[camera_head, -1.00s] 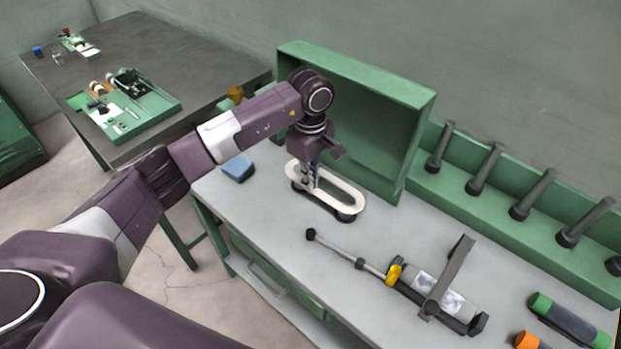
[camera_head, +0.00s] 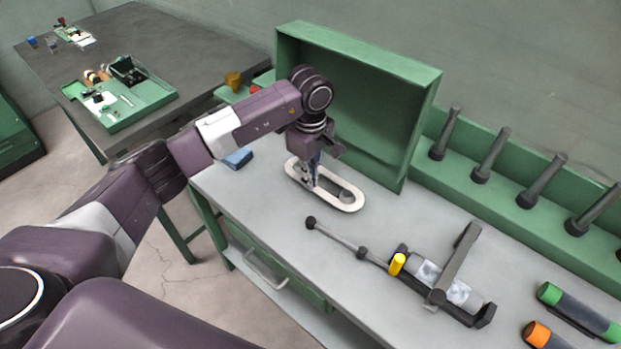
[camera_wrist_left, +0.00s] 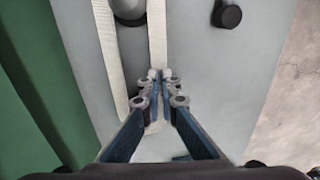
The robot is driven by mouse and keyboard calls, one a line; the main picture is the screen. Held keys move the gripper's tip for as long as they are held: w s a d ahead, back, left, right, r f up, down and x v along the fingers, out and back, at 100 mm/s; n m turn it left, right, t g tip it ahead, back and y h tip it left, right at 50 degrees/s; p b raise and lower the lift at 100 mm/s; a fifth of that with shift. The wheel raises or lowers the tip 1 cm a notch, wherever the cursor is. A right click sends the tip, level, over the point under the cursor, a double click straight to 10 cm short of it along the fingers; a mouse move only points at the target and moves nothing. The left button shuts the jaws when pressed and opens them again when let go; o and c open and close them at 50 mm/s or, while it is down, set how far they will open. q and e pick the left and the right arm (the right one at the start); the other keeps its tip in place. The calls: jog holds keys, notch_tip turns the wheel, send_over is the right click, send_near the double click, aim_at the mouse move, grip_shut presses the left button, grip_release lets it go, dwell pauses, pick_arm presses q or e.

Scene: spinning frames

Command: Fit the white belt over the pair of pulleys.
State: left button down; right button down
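The white belt (camera_head: 325,203) is a long loop low over the bench, below the open green cabinet. One pulley (camera_head: 347,196), with a grey top, stands inside the loop at its right end; the wrist view also shows this pulley (camera_wrist_left: 128,8) between the two belt strands. The other pulley is hidden behind my left gripper. My left gripper (camera_wrist_left: 160,76) points down, its fingertips together on one long strand of the belt (camera_wrist_left: 157,35). I cannot tell whether the belt touches the bench. My right gripper is not in view.
The green cabinet (camera_head: 355,100) stands close behind the belt. A blue block (camera_head: 238,158) lies to the left. Dark pegs (camera_head: 490,155) line the back right.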

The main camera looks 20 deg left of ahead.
pick_arm(q)
jog(key=shift+f+b, duration=0.35)
jog(key=shift+b, duration=0.1)
dwell(0.5)
jog(key=c, duration=2.1)
grip_release()
notch_tip(320, 180, up, 12)
jog(key=shift+r, duration=0.1)
